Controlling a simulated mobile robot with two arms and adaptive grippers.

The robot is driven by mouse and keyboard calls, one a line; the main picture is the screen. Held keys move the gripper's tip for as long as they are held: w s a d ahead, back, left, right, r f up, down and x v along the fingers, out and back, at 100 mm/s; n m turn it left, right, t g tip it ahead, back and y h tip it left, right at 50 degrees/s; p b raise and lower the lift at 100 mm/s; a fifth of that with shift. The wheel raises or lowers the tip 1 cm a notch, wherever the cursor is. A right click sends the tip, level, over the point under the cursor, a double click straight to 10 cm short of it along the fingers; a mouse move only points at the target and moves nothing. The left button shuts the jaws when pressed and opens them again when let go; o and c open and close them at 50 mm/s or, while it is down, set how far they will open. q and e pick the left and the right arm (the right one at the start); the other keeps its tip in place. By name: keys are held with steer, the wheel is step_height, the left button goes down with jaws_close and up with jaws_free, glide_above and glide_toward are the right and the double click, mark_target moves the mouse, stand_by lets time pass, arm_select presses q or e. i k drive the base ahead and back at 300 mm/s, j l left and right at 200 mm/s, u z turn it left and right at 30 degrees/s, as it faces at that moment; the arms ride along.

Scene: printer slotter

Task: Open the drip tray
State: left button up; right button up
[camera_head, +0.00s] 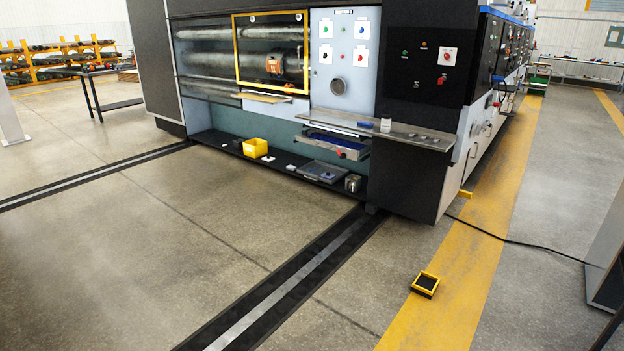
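The large printer machine (415,150) stands across the back of the view, some distance from me. Under its metal shelf, a shallow tray-like unit (352,154) with a dark blue inside and a red knob (341,154) sits at the front of the machine; it looks like the drip tray. It appears to stick out a little, but I cannot tell how far. Below it, a flat grey tray (311,170) lies on the dark bottom ledge. Neither of my grippers is in view.
A yellow bin (255,147) and a small metal container (353,183) sit on the bottom ledge. A yellow-edged pedal box (425,285) lies on the yellow floor stripe, and a black cable (520,243) runs to the right. Dark floor rails cross open concrete (140,260).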

mark_target(313, 170)
steer(key=i+j+u, duration=0.1)
steer(key=i+u, duration=0.4)
steer(key=i, duration=3.1)
steer(key=i+z, duration=0.25)
steer(key=i, duration=0.2)
steer(key=i+j+z, duration=0.2)
steer(key=i, duration=0.25)
steer(key=i+j+z, duration=0.25)
steer(key=i, duration=0.15)
steer(key=i+j+z, duration=0.2)
steer(key=i+j, duration=0.15)
steer(key=i+l, duration=0.05)
steer(key=i, duration=0.05)
